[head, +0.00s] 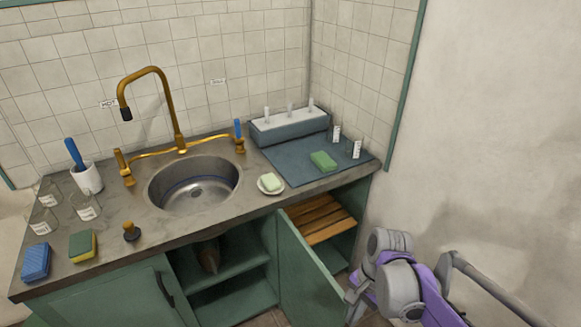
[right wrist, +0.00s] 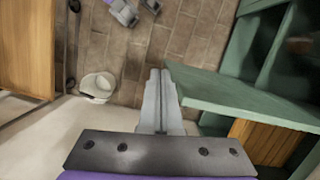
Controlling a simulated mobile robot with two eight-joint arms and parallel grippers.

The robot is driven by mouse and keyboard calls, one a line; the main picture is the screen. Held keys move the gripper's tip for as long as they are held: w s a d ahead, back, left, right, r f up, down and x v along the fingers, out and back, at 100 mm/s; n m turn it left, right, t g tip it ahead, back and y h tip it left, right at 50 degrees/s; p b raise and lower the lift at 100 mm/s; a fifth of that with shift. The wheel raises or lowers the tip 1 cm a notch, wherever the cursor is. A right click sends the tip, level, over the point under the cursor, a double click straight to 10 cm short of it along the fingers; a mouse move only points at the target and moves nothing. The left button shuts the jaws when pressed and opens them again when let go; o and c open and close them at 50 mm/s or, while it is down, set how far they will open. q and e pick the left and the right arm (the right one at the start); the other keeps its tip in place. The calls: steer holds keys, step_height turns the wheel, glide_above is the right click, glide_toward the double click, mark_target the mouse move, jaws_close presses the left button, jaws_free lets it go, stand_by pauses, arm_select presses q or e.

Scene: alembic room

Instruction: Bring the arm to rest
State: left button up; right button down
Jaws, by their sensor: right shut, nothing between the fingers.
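My right arm (head: 400,285), grey and purple, is at the lower right of the head view, beside the open green cabinet door. In the right wrist view, my right gripper (right wrist: 160,75) has its grey fingers together with nothing between them. It points over the brown tiled floor (right wrist: 120,50), close to the green cabinet door (right wrist: 235,95). I cannot tell whether it touches the door. My left gripper is in neither view.
The cabinet door (head: 308,275) stands open under the counter, near my right arm. The counter holds a sink (head: 195,187), glass beakers, sponges and a blue mat (head: 290,165). A white bucket (right wrist: 98,86) stands on the floor. A bare wall (head: 480,150) is at the right.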

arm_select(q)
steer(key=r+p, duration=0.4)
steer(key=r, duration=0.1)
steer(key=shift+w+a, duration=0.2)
arm_select(e)
steer(key=s+d+r+n+t+h, duration=0.2)
steer(key=s+r+n+t, duration=0.3)
steer(key=s+n, duration=0.5)
steer(key=shift+d+n+t, duration=0.3)
steer(key=shift+d+t, duration=0.15)
steer(key=shift+t, duration=0.65)
